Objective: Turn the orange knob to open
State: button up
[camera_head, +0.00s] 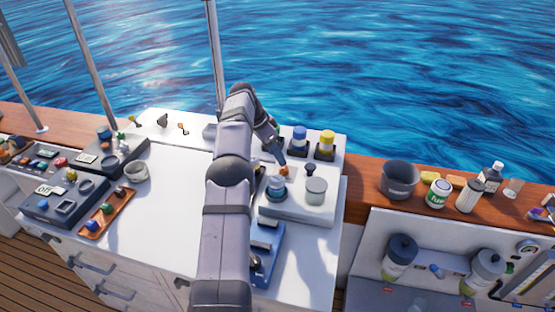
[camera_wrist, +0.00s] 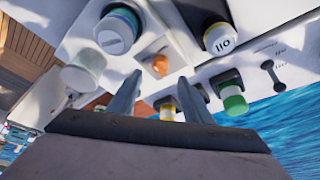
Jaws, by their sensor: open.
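The orange knob (camera_wrist: 160,65) sits on a white raised panel (camera_wrist: 180,60) in the wrist view. It appears just ahead of the gap between my two fingers. In the head view only a small patch of the knob (camera_head: 284,171) shows, close by my fingertips. My gripper (camera_wrist: 159,77) is open, with one finger on each side of the knob's line and nothing held. In the head view my gripper (camera_head: 282,158) reaches down over the panel. Whether the fingers touch the knob I cannot tell.
A blue-banded cap (camera_head: 276,187) and a grey cap (camera_head: 316,190) stand beside the knob. Blue (camera_head: 300,138) and yellow (camera_head: 325,144) capped fittings stand behind it. An orange tray (camera_head: 107,214) lies at the left. The white counter left of my arm is mostly clear.

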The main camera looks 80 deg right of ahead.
jog(key=shift+r, duration=0.1)
notch_tip(320, 180, up, 5)
jog(key=s, duration=0.3)
jog(key=n+t+h, duration=0.2)
jog(key=n, duration=0.4)
send_over(284, 169)
jog(key=a, duration=0.2)
jog(key=f, duration=0.3)
jog(key=w+f, duration=0.1)
jog(key=f, duration=0.1)
jog(key=shift+f, duration=0.1)
jog(key=shift+p+x, duration=1.65)
jog(key=shift+x, duration=2)
